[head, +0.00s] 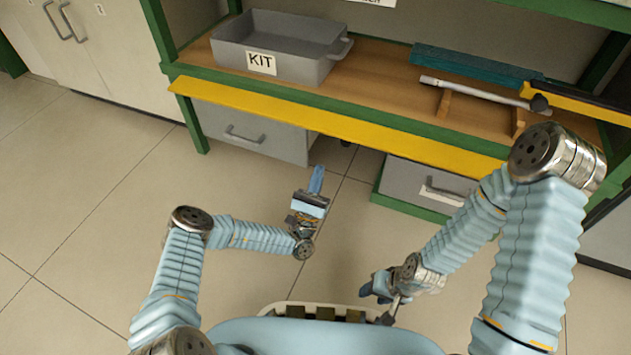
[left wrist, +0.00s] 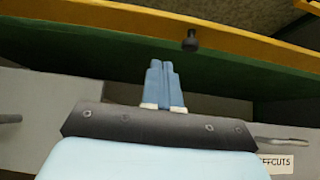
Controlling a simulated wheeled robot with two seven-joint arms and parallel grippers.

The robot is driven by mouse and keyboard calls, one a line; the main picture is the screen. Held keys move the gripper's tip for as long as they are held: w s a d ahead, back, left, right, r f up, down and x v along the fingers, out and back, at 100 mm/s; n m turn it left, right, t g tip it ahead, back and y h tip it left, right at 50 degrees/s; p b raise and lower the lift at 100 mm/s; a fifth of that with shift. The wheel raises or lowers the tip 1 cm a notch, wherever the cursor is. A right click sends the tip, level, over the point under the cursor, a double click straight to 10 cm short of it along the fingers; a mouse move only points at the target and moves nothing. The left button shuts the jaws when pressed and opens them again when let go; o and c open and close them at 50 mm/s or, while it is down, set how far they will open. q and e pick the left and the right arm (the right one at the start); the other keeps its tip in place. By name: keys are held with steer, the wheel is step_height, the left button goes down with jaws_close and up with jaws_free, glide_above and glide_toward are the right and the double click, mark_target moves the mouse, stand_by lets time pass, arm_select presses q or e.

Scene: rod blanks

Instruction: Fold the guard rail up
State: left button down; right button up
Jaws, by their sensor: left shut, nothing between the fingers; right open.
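The guard rail (head: 330,124) is a long yellow bar running along the front edge of the wooden bench, low and level with the worktop. In the left wrist view the yellow rail (left wrist: 120,22) crosses the top, above a green bench edge, with a dark knob (left wrist: 190,40) on it. My left gripper (head: 317,180) is shut and empty, in front of and below the rail, apart from it in the head view. Its closed blue fingers (left wrist: 161,85) point toward the green edge below the knob. My right gripper (head: 376,290) is open, low beside my base, far from the rail.
A grey KIT bin (head: 275,45) stands on the worktop (head: 390,75) at the left. A grey rod (head: 475,91) rests on wooden supports at the right. Drawers (head: 250,132) sit beneath the bench. The tiled floor (head: 100,190) at the left is clear.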

mark_target(348, 133)
arm_select(q)
steer(key=w+d+r, duration=0.1)
steer(key=w+r, duration=0.2)
steer(key=r, duration=0.5)
